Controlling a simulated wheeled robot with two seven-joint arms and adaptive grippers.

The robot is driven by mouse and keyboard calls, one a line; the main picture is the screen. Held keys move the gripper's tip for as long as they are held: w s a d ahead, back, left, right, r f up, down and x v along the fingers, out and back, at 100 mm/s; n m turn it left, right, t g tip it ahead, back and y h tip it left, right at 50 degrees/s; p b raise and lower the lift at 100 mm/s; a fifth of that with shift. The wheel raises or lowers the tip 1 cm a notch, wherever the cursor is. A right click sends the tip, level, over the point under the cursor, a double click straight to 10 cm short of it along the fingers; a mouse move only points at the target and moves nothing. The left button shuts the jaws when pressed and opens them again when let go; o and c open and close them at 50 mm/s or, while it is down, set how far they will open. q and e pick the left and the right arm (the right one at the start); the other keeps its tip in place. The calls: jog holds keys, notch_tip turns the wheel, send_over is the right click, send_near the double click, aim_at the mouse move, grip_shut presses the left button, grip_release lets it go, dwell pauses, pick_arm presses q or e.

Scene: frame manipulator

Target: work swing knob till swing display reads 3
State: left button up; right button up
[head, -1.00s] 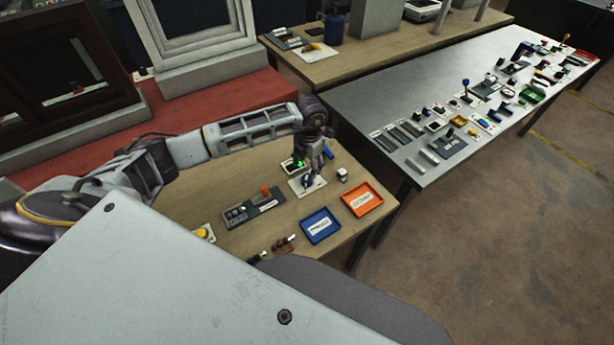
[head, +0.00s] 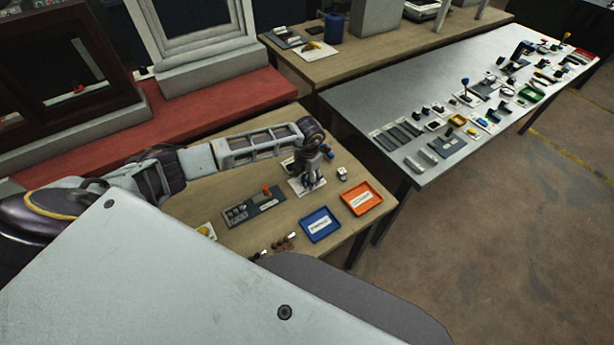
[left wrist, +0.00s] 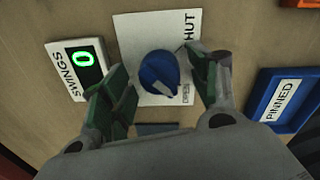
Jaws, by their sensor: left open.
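The swing knob (left wrist: 158,75) is a round blue knob with a grey pointer bar, on a white plate (left wrist: 140,30) marked SHUT and OPEN. In the left wrist view the swing display (left wrist: 87,62), labelled SWINGS, reads a green 0. My left gripper (left wrist: 165,88) is open, with its green-padded fingers on either side of the knob; I cannot tell whether they touch it. In the head view the left gripper (head: 310,183) points down over the white plate and hides the knob. My right gripper is not in view.
A blue tray (head: 321,225) marked PINNED in the wrist view and an orange tray (head: 361,198) lie nearby on the wooden table. A grey panel with an orange handle (head: 266,190) sits left of the plate. A small white block (head: 342,173) stands to the right.

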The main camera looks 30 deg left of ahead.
pick_arm(q)
jog(key=c, duration=1)
jog(key=shift+n, duration=0.6)
jog(key=n, duration=0.3)
jog(key=shift+b, duration=0.4)
jog(key=n, duration=0.4)
jog(key=shift+n, duration=0.4)
jog(key=n, duration=0.4)
jog(key=shift+w+n+g, duration=0.1)
jog(key=shift+n+g, duration=0.2)
jog(key=shift+n, duration=0.1)
jog(key=n+p, duration=0.1)
jog(key=n, duration=0.3)
